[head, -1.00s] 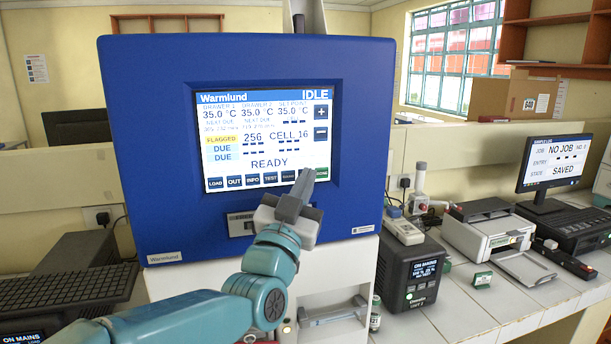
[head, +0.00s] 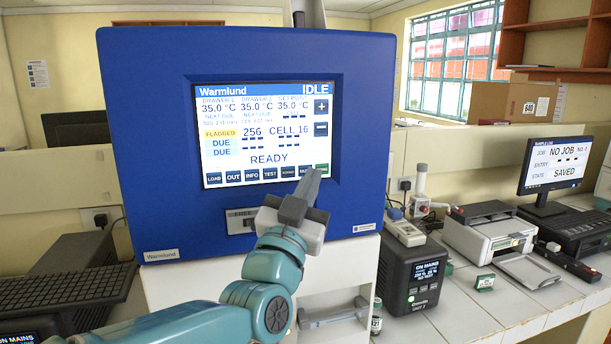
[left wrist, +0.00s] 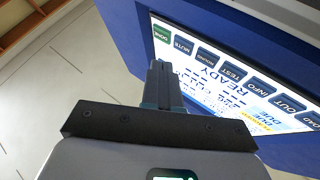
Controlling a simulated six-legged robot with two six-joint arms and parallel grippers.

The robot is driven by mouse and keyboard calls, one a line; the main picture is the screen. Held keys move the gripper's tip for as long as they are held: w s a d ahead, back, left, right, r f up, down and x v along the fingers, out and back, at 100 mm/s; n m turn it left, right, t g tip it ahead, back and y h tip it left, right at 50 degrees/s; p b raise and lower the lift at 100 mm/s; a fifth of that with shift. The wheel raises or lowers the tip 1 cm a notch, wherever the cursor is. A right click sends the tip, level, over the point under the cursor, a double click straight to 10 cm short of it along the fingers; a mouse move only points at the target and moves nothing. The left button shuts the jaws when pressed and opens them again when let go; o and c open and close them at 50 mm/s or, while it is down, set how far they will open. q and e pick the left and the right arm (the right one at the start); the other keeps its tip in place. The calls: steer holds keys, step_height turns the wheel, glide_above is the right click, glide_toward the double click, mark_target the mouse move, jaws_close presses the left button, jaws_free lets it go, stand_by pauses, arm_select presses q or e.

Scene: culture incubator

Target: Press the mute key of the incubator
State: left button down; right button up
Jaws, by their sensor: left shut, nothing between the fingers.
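The blue Warmlund incubator (head: 150,130) faces me, with its lit screen (head: 264,135) reading IDLE and READY. The mute key (head: 304,171) is in the screen's bottom row, second from the right, and is partly covered by my fingers in the head view. In the left wrist view the mute key (left wrist: 183,45) is fully in sight beside the green done key (left wrist: 161,32). My left gripper (head: 313,178) is shut and empty, its tips in front of the row's right end. The same gripper (left wrist: 160,72) points toward the screen; I cannot tell whether it touches. My right gripper is out of view.
A black keyboard (head: 65,288) lies left of the incubator. A dark power unit (head: 412,275), a printer (head: 490,232) and a monitor (head: 553,160) stand on the tiled bench to the right. The plus and minus keys (head: 321,118) are at the screen's right edge.

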arm_select(q)
steer(key=s+b, duration=0.1)
steer(key=s, duration=0.1)
steer(key=s+d, duration=0.1)
steer(key=shift+s+d+b, duration=0.1)
steer(key=shift+s+b, duration=0.3)
stand_by(0.5)
